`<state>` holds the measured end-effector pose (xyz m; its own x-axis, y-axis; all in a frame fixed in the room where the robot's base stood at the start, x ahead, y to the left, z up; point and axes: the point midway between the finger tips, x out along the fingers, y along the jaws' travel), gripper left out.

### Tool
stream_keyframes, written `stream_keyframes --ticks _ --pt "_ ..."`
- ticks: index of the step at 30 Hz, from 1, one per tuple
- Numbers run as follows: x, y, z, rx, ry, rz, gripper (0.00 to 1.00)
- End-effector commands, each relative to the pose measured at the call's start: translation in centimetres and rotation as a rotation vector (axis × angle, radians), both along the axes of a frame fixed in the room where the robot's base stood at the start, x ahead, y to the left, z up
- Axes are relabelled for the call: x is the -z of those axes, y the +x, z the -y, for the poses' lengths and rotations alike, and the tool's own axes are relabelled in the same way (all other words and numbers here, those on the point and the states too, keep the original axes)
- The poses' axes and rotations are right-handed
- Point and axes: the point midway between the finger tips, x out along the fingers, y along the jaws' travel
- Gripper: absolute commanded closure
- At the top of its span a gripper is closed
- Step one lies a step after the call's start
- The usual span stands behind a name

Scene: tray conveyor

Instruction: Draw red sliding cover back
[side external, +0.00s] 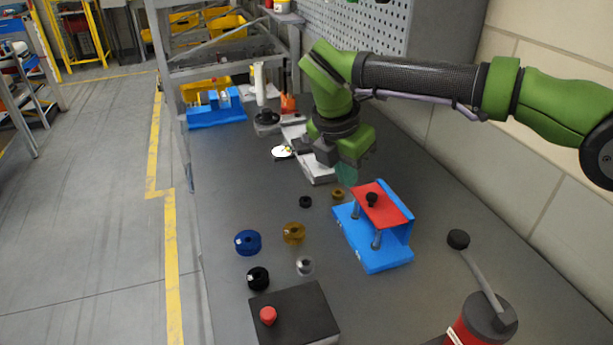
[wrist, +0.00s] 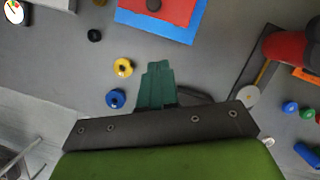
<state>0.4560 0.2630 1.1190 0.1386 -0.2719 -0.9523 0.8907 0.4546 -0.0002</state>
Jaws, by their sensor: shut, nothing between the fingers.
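The red sliding cover (side external: 388,210) is a flat plate with a black knob (side external: 371,199) on top. It sits raised on the blue fixture (side external: 388,258), above metal posts. In the wrist view the red cover (wrist: 178,9) and blue fixture (wrist: 160,25) are cut off by the top edge, with the knob (wrist: 153,4) partly visible. My gripper (side external: 346,174) has teal fingers, which are together and empty. It hangs above the bench, behind and to the left of the cover in the side view, apart from it. The fingers (wrist: 156,70) point toward the fixture in the wrist view.
Several round parts, including a blue one (side external: 247,242) and a brass one (side external: 294,233), lie left of the fixture. A dark box (side external: 300,312) with a red button stands in front. A lever (side external: 482,277) on a red base stands at right.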

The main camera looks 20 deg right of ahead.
Motion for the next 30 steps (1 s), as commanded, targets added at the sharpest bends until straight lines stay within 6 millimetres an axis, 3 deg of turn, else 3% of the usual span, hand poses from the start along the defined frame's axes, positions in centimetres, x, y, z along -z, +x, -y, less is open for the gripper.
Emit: stream_keyframes --ticks 12,21,30 --pt "8.2 1.2 2.6 0.003 0.000 -0.004 1.00" --pt "8.5 2.8 5.6 0.004 0.003 -0.001 1.00" --pt "8.5 2.9 5.8 0.003 0.003 -0.001 1.00"
